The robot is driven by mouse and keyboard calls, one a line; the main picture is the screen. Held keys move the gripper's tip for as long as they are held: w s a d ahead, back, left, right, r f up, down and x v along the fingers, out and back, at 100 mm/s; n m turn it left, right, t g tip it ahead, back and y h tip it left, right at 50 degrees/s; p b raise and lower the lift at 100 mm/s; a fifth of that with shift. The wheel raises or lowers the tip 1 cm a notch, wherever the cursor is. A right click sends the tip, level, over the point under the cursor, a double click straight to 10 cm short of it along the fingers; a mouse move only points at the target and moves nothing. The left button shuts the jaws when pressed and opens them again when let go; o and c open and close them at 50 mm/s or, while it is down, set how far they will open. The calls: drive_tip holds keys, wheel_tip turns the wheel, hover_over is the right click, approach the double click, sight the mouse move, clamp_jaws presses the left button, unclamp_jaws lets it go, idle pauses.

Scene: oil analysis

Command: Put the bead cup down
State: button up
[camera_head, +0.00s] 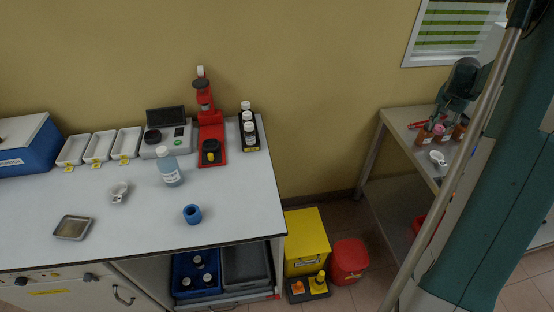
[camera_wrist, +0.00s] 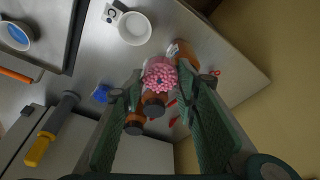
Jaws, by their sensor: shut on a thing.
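The bead cup (camera_wrist: 160,72) is a clear cup full of pink beads. In the wrist view it sits between the two green fingers of my gripper (camera_wrist: 160,82), which is shut on it. In the head view my gripper (camera_head: 444,115) points down over the right-hand table (camera_head: 398,116), and the cup shows small and pink (camera_head: 438,129) below it. I cannot tell whether the cup's base touches the tabletop. The cup's lower part is hidden in the wrist view.
Brown bottles (camera_wrist: 135,123) stand close to the cup, one (camera_wrist: 183,50) beside it. A white cup (camera_wrist: 134,28) stands nearby, also in the head view (camera_head: 437,157). A red tool (camera_head: 416,124) lies near the back. The long left bench (camera_head: 130,225) carries lab equipment.

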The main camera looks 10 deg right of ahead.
drive_tip(key=w+a+r+n+y+p, duration=0.1)
drive_tip(key=a+n, duration=0.2)
drive_tip(key=a, duration=1.3)
drive_tip(key=w+a+r+n+t, duration=0.1)
drive_tip(key=w+a+n, duration=0.1)
drive_tip(key=a, duration=1.4)
drive_tip(key=w+a+r+n+y+p, duration=0.1)
drive_tip(key=a+r+n, duration=0.15)
drive_tip(key=a, duration=1.35)
drive_tip(key=s+a+n, duration=0.3)
drive_tip(key=s+a, duration=0.5)
drive_tip(key=a, duration=0.3)
drive_tip(key=s+a+n+y+p, duration=0.1)
drive_tip(key=s+a+n, duration=0.1)
drive_tip(key=s+a, duration=0.5)
drive_tip(key=s+a+n+p, duration=0.1)
drive_tip(key=s+a+n, duration=0.2)
drive_tip(key=s+a, duration=0.5)
drive_tip(key=a, duration=0.8)
drive_tip(key=shift+s+a+f+n+y, duration=0.3)
drive_tip(key=shift+a+n+y, duration=0.05)
drive_tip(key=shift+a+y, duration=0.05)
drive_tip(key=shift+f, duration=0.15)
drive_tip(key=shift+f+b, duration=0.55)
drive_tip(key=shift+f, duration=2.2)
drive_tip(key=shift+f+b, duration=0.35)
drive_tip(key=shift+f, duration=1.75)
